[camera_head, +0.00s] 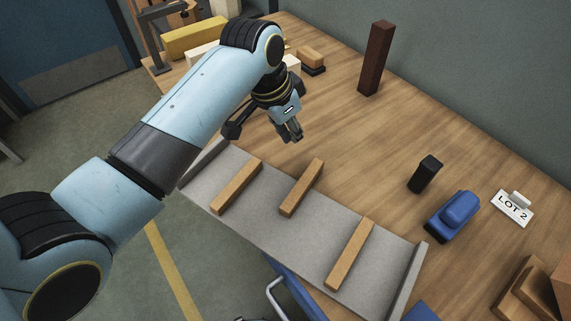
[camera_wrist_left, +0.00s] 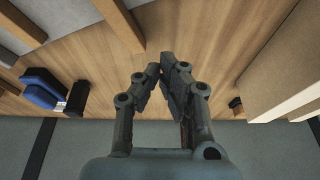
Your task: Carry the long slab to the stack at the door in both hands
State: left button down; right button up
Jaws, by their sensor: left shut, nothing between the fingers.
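My left gripper (camera_head: 291,132) is shut and empty, above the table beyond the grey tray's left end. In the left wrist view its fingertips (camera_wrist_left: 164,66) are together with nothing between them. A long yellow block (camera_head: 194,40) lies at the back left, near the blue door (camera_head: 62,42), with cream blocks (camera_head: 218,8) around it. My arm partly hides this group. Pale long blocks (camera_wrist_left: 280,75) show at the right of the left wrist view, apart from the fingers. I cannot tell for certain which piece is the long slab. My right gripper is not in view.
The grey tray (camera_head: 227,222) with raised ends lies along the table's front edge, bearing three wooden strips (camera_head: 302,187). The middle of the table is clear.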

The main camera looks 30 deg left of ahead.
aim_at(293, 169)
pick_arm(q)
jog(key=x, duration=0.3)
jog(key=shift+w+f, duration=0.15)
jog(key=shift+f, duration=0.05)
jog(key=b+x, duration=0.1)
jog(key=x, duration=0.6)
jog(key=shift+w+d, duration=0.1)
jog(key=s, duration=0.1)
jog(key=s+a+p, duration=0.1)
jog(key=s, duration=0.1)
jog(key=shift+s+a+r+p, duration=0.2)
jog(key=shift+a+r+p, duration=0.05)
jog(key=shift+r+p, duration=0.05)
jog(key=shift+s+a, duration=0.1)
jog(key=shift+s, duration=0.15)
jog(key=shift+f, duration=0.1)
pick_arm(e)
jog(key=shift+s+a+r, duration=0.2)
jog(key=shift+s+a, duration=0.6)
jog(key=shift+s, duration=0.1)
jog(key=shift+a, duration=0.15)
